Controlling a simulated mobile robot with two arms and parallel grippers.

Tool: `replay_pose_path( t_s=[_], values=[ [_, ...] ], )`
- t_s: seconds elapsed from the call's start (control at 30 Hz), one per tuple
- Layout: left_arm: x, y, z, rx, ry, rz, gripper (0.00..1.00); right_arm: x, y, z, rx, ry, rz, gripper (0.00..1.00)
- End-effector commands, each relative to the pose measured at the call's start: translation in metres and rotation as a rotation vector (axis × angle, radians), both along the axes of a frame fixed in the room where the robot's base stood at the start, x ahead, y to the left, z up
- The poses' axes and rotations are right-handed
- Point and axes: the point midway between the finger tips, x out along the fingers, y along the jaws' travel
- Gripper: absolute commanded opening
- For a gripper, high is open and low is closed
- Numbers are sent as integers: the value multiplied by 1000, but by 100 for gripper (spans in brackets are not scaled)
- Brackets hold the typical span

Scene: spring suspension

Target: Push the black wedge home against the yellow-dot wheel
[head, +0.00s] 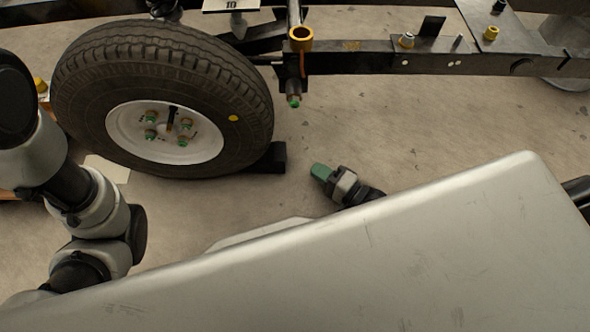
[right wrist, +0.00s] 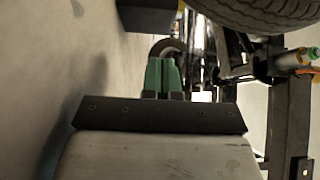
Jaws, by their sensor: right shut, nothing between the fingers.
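The wheel (head: 165,95) has a black tyre, a white rim and a yellow dot (head: 234,118) on its sidewall. The black wedge (head: 270,159) lies on the floor at the tyre's lower right; I cannot tell whether it touches the tread. My right gripper (head: 320,171), with green fingertips, is shut and empty, low and a short way right of the wedge. In the right wrist view its fingers (right wrist: 163,75) are together, and a dark block (right wrist: 147,16), apparently the wedge, shows beyond them near the tyre (right wrist: 260,10). My left arm shows at the left; its gripper is not visible.
A black frame rail (head: 440,62) with brackets and bolts runs above and right of the wheel. A brass-coloured ring fitting (head: 301,38) hangs there, with a green-tipped bolt (head: 294,101) below. Open floor (head: 400,130) lies right of the wedge. A pale sheet (head: 107,168) lies left.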

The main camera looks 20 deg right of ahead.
Motion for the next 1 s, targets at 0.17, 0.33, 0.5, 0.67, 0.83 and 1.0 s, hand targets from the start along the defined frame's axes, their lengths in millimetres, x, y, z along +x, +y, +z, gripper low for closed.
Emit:
replay_pose_path(
  t_s=[0.17,0.33,0.5,0.67,0.83,1.0],
  values=[
    [0,0,-24,0,0,0,43,27,24,-5,4,-1,2,0],
    [0,0,-34,0,0,0,43,29,47,-3,2,0,1,0],
    [0,0,-36,1,-1,0,43,31,56,-1,-1,-1,1,0],
    [0,0,-36,1,-1,0,43,31,57,0,-1,0,1,0],
    [0,0,-36,1,-1,0,43,31,57,0,-1,-1,1,0],
    [0,0,-34,1,-1,0,43,33,71,1,3,0,1,0]
  ],
)
